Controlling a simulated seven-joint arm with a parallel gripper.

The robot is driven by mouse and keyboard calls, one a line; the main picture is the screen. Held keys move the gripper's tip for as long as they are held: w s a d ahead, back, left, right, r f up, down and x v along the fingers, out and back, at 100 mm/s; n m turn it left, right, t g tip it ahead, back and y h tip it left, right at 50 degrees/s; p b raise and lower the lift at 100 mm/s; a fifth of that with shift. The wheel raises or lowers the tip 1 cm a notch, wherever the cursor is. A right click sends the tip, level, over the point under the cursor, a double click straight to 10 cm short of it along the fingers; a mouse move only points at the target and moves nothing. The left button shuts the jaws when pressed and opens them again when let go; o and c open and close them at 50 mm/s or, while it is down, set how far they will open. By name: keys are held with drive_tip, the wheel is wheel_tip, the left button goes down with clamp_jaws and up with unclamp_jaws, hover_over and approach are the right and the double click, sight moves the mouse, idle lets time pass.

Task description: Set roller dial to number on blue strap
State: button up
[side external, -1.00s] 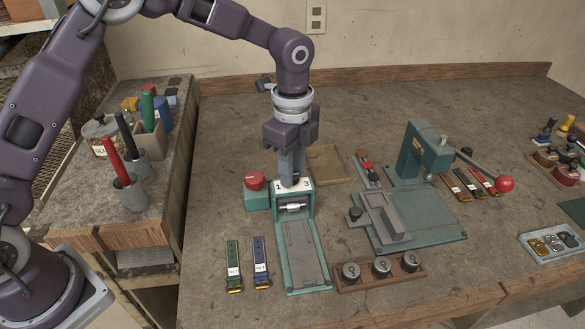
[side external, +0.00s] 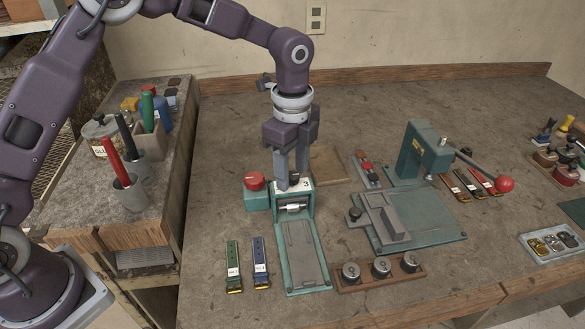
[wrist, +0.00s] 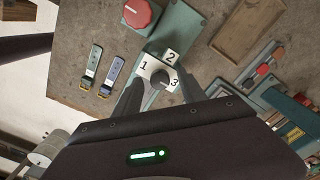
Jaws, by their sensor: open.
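The roller dial (wrist: 161,79) is a dark round knob on a white plate marked 1, 2 and 3, on top of the teal stitcher (side external: 306,205). In the wrist view, 1 is left of the knob, 2 above and 3 right. I cannot tell where the knob points. My gripper (side external: 292,184) is open, pointing down, with one finger on each side of the knob; contact is unclear. The blue strap (side external: 260,258) lies on the bench left of the stitcher and also shows in the wrist view (wrist: 113,75). Its white label is too small to read.
A green strap (side external: 233,263) lies left of the blue one. A red button (side external: 254,181) on a teal box is just left of the dial. A teal press (side external: 412,160) with a red-knobbed lever stands right.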

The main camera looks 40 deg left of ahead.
sight(293, 175)
wheel_tip(293, 175, up, 7)
drive_tip(key=shift+r, duration=0.1)
drive_tip(key=s+a+r+n+t, duration=0.2)
drive_tip(key=s+a+r+n, duration=0.25)
drive_tip(key=s, duration=0.25)
drive_tip(key=s+a+r+n+t, duration=0.1)
drive_tip(key=s+a+r+n, duration=0.25)
drive_tip(key=s+r, duration=0.35)
drive_tip(key=s+a+f+n+t, duration=0.1)
drive_tip(key=s+n, duration=0.4)
drive_tip(key=s, duration=0.2)
drive_tip(key=s+a+f+n+t, duration=0.1)
drive_tip(key=s+a+f+n, duration=0.1)
drive_tip(key=s+n, duration=0.3)
drive_tip(key=s, duration=0.3)
drive_tip(key=shift+f+t, duration=0.2)
drive_tip(key=shift+t, duration=0.1)
